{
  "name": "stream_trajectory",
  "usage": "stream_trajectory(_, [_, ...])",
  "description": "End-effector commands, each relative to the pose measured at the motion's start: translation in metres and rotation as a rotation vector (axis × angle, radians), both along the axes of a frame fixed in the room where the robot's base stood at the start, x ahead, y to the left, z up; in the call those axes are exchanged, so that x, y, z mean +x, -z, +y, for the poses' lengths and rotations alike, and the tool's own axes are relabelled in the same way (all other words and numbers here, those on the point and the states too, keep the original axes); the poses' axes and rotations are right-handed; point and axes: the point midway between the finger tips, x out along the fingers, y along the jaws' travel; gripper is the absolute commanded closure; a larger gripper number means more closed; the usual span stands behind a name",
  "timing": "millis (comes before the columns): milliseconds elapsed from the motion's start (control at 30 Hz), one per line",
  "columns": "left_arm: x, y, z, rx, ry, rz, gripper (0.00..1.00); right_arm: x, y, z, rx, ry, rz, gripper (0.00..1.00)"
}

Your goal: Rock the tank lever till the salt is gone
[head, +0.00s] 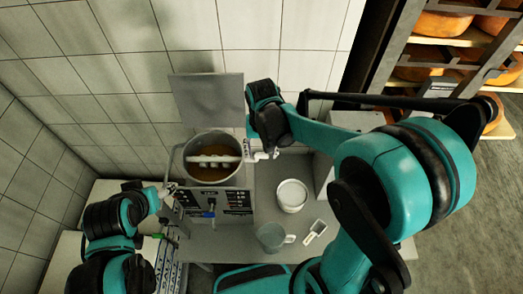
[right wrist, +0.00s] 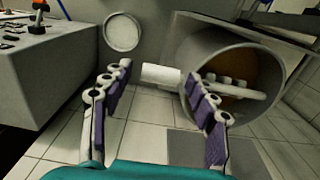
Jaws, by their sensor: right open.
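The round metal tank (head: 241,177) holds brown liquid (head: 213,173) with a white paddle (head: 212,160) across it. In the right wrist view the tank (right wrist: 190,62) opens at the right. A white cylindrical lever handle (right wrist: 162,75) sticks out from its side, beyond and between the fingertips of my right gripper (right wrist: 160,88). That gripper is open, with no visible contact on the handle; in the head view it is beside the tank's right side (head: 263,152). My left gripper (head: 168,189) is small by the tank's left side, its jaws unclear. No salt grains can be made out in the liquid.
A control panel (head: 222,201) fronts the tank. To its right on the counter are a white-filled bowl (head: 292,194), a grey jug (head: 270,237) and a small scoop (head: 315,231). A grey panel (head: 207,100) stands behind the tank. Cheese shelves (head: 460,43) are at upper right.

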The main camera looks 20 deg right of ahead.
Motion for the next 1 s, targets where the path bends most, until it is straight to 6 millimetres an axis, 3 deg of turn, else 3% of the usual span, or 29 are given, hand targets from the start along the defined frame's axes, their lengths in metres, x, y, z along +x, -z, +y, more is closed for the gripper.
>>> stream_trajectory(167, [0.0,0.0,0.0,0.0,0.0,0.0,0.33,0.0,0.0,0.0,0.0,0.0,0.0,0.41])
stream_trajectory(300, [0.0,0.0,0.0,0.0,0.0,0.0,0.33,0.0,0.0,0.0,0.0,0.0,0.0,0.78])
stream_trajectory(400, [0.0,0.0,0.0,0.0,0.0,0.0,0.33,0.0,0.0,0.0,-0.001,0.0,0.0,1.0])
stream_trajectory(733, [0.0,0.001,0.0,0.0,0.0,0.0,0.33,0.006,-0.002,-0.003,-0.002,0.001,0.0,1.0])
stream_trajectory(1000, [0.0,0.007,0.0,0.0,0.0,0.0,0.33,0.032,-0.009,-0.01,-0.004,0.003,-0.002,1.0])
